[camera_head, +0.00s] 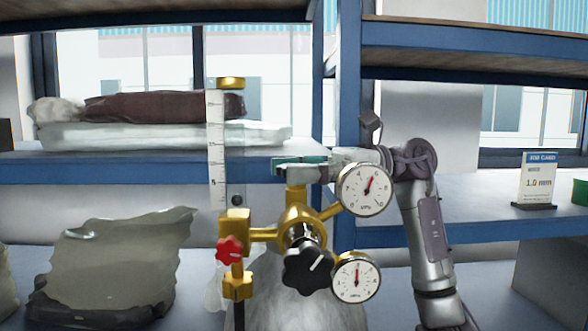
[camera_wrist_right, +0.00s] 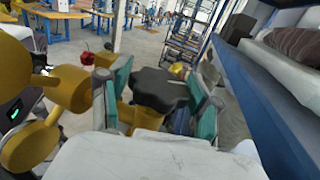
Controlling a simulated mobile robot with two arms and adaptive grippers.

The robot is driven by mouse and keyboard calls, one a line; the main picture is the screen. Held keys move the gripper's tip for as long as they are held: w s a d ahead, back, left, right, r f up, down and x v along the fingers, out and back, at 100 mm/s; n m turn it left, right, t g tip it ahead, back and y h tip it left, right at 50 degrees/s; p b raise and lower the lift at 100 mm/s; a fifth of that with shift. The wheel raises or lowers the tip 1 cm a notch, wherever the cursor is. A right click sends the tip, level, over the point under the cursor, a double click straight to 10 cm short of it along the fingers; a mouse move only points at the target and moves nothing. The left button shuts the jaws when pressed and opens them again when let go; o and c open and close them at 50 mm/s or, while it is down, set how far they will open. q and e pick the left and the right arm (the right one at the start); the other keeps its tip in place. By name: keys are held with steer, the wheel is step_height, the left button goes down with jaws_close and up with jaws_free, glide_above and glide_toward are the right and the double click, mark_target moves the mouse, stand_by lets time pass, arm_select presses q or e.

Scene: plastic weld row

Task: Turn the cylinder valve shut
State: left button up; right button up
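The gas cylinder (camera_head: 300,295) stands in the middle of the head view, with a brass regulator (camera_head: 297,212) in front of its top. My right gripper (camera_head: 292,169) reaches in from the right above the brass body. In the wrist view its two teal fingers (camera_wrist_right: 160,100) stand apart, one on each side of a dark lobed handwheel (camera_wrist_right: 160,88). I cannot tell whether both pads press on the wheel. In the head view this wheel is hidden. My left gripper is out of view.
The regulator carries a front black knob (camera_head: 307,267), a red knob (camera_head: 229,249), two gauges (camera_head: 365,189) (camera_head: 356,277) and an upright flow tube (camera_head: 217,150), close around my gripper. Blue shelving (camera_head: 130,170) with wrapped goods stands behind. A job card (camera_head: 537,180) stands at right.

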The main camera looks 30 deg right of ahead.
steer(key=c, duration=0.6)
steer(key=shift+f+m+t+h+b, duration=0.15)
steer(key=shift+m+t+h+b, duration=0.45)
steer(key=shift+m+t+b, duration=0.85)
steer(key=m+t+h, duration=0.1)
steer(key=t, duration=0.2)
steer(key=shift+d+r+m+t+h, duration=0.1)
steer(key=shift+r+m+t+h, duration=0.1)
steer(key=shift+m+t+h, duration=0.75)
steer(key=shift+w, duration=0.1)
steer(key=o, duration=1.1)
steer(key=shift+o, duration=0.2)
